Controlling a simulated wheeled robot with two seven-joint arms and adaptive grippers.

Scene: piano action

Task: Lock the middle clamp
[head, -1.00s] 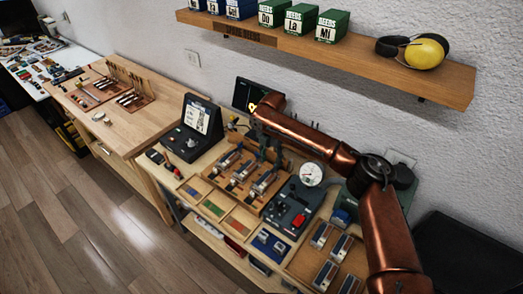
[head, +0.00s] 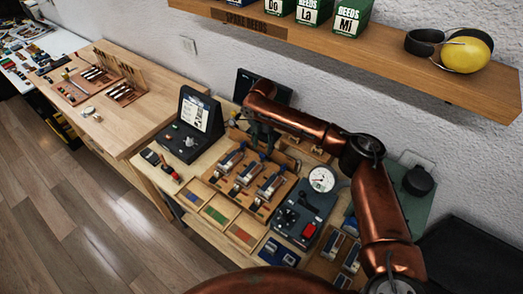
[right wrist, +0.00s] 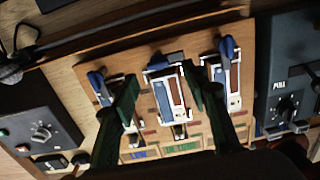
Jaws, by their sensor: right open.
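The middle clamp (head: 247,173) is one of three clamps in a row on a wooden board on the workbench. In the right wrist view, the middle clamp (right wrist: 168,98) has a pale metal frame around a blue and a reddish strip, with a dark blue tip at its top. My right gripper (right wrist: 168,100) is open. Its two dark green fingers appear on either side of the middle clamp; contact cannot be told. In the head view, my right gripper (head: 262,135) is partly hidden at the back of the board. My left gripper is out of view.
The left clamp (right wrist: 101,88) and right clamp (right wrist: 228,75) have blue handles and stand close beside the fingers. A device with a dial gauge (head: 321,179) is right of the board, and a dark control box (head: 190,125) left. Small coloured trays (head: 215,212) lie in front.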

